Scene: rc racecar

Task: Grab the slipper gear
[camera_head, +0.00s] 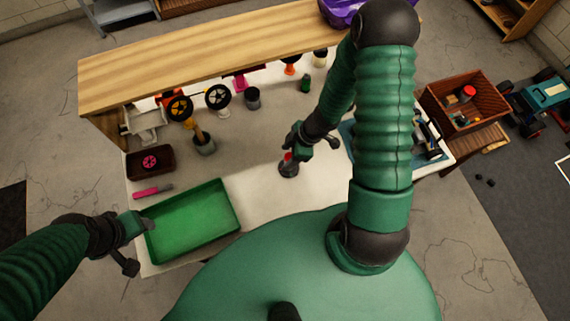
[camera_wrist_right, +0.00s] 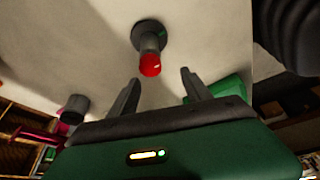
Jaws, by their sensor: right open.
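A dark grey part with a wide round base, a short stem and a red tip (camera_head: 288,168) stands on the white tabletop, near the middle of the table. I take it for the slipper gear, but its teeth are too small to make out. In the right wrist view the dark part (camera_wrist_right: 148,34) lies just beyond the fingertips, its red end towards the gap. My right gripper (camera_head: 312,146) is open and empty, above and beside it. My left gripper (camera_head: 136,246) is open and empty at the left edge of the green tray.
The green tray (camera_head: 190,222) lies at the table's front left. A brown box (camera_head: 150,162) with a pink wheel is behind it. Several small parts and cups, including a dark cup (camera_head: 252,98), stand below the wooden shelf (camera_head: 200,52). A blue mat lies right, partly behind my arm.

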